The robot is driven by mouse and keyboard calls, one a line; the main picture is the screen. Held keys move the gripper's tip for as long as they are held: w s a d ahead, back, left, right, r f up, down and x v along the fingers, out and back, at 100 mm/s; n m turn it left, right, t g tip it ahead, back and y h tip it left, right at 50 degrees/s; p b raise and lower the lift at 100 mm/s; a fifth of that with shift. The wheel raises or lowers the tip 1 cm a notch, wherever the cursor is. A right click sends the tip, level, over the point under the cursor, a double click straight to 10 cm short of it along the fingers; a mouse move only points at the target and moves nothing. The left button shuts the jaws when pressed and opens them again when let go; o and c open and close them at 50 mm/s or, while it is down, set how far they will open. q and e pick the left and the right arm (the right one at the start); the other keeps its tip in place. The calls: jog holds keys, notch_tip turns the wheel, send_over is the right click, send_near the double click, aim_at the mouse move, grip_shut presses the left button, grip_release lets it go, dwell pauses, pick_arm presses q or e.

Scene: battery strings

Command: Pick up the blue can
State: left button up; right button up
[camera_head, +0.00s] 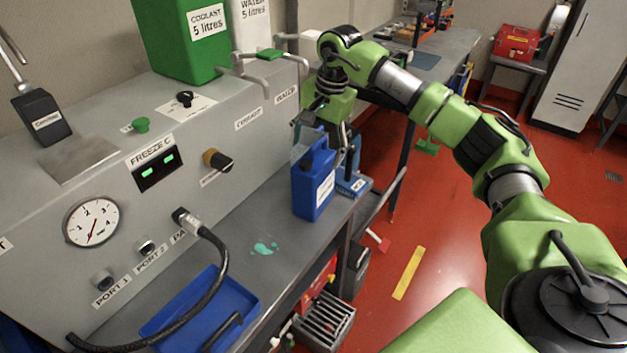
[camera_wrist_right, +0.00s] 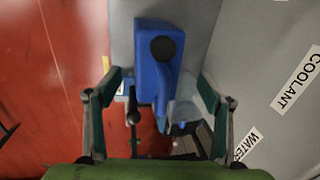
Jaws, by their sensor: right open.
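The blue can (camera_head: 312,190) stands upright on the grey bench near its right end, with a white label on its side. In the right wrist view, the can (camera_wrist_right: 150,85) is seen from above, with its dark cap and blue handle showing. My right gripper (camera_head: 325,138) is just above the can's top, pointing down. Its fingers are spread, one on each side of the can in the right wrist view (camera_wrist_right: 158,88), with visible gaps. Whether the fingertips reach down beside the can is hard to tell. My left gripper is not in view.
A translucent container (camera_wrist_right: 185,112) is close by the can. A grey panel (camera_head: 165,190) with taps, gauge and ports rises behind the bench. A blue tray (camera_head: 240,300) and black hose (camera_head: 215,270) lie to the left. A greenish spill (camera_head: 264,248) marks the bench.

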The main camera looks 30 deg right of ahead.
aim_at(315, 159)
notch_tip(315, 159, down, 2)
jog(key=shift+s+f+p, duration=0.1)
jog(key=shift+f+p, duration=0.05)
jog(key=shift+p, duration=0.85)
jog(key=f, duration=0.3)
jog(key=shift+w+p, duration=0.25)
jog(key=shift+p, duration=0.1)
jog(key=shift+f, duration=0.1)
jog(key=c, duration=1.4)
jog(key=shift+w+r, duration=0.1)
jog(key=shift+r, duration=0.2)
jog(key=shift+c, duration=0.8)
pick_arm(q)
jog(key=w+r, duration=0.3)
